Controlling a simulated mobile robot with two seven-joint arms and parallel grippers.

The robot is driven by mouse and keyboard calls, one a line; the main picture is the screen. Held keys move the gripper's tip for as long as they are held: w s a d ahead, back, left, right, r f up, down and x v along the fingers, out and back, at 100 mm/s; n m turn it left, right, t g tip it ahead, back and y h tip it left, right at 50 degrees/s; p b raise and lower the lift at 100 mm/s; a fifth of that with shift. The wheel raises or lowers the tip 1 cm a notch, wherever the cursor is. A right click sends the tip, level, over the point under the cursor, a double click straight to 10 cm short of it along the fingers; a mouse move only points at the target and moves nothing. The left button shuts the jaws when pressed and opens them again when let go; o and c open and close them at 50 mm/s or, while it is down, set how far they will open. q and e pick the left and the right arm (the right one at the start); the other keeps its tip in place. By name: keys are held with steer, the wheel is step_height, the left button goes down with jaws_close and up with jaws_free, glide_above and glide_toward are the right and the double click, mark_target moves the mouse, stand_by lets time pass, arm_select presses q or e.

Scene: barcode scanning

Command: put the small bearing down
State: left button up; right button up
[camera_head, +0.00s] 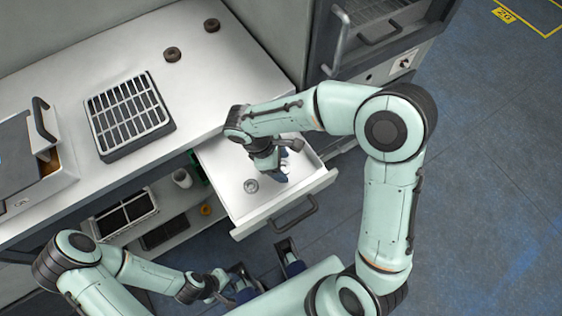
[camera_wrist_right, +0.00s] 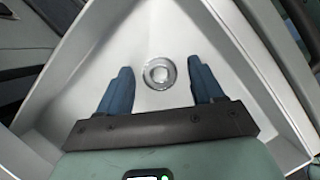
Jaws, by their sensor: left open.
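The small bearing (camera_head: 251,186), a silvery ring, lies flat on the floor of the open white drawer (camera_head: 236,166). In the right wrist view the bearing (camera_wrist_right: 159,73) shows just beyond and between my blue fingertips, with clear gaps on both sides. My right gripper (camera_head: 281,174) is inside the drawer, to the right of the bearing in the head view. Its fingers, also in the right wrist view (camera_wrist_right: 163,84), are apart and hold nothing. My left gripper (camera_head: 269,278) is open and empty at the bottom of the head view, in front of the drawer.
Two dark rings (camera_head: 172,54) (camera_head: 211,25) lie on the white worktop. A black slotted tray (camera_head: 129,116) and a handled box (camera_head: 30,160) stand on it further left. The drawer walls surround my right gripper.

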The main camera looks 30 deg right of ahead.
steer(key=shift+r, duration=0.1)
steer(key=p+v, duration=0.2)
steer(key=v, duration=1)
